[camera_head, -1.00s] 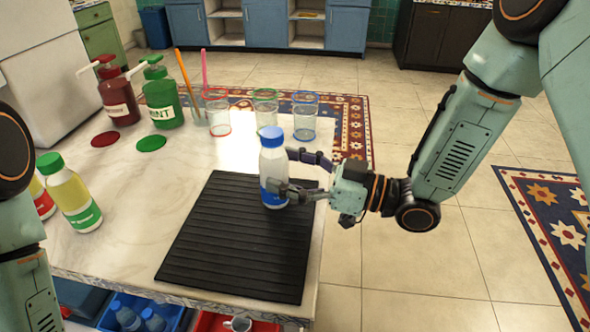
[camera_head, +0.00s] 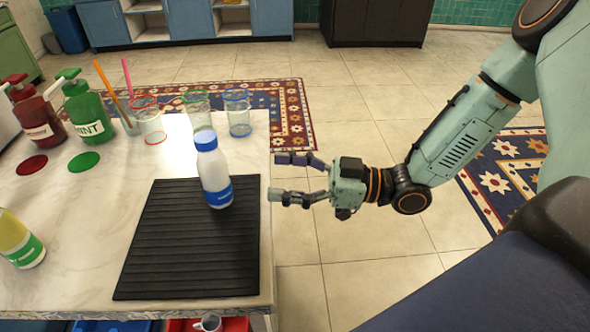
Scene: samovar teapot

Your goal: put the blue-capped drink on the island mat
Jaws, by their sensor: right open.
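The blue-capped drink (camera_head: 215,172) is a white bottle with a blue label. It stands upright on the upper right part of the black ribbed island mat (camera_head: 185,255). My right gripper (camera_head: 284,177) is open and empty. It is to the right of the bottle, apart from it, just past the right edge of the island top. My left gripper is not in view.
A green-labelled yellow bottle (camera_head: 18,240) stands at the left. Red (camera_head: 38,118) and green (camera_head: 88,108) pump bottles, coasters and several glasses (camera_head: 238,115) stand towards the back of the island (camera_head: 110,215). Open floor lies to the right.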

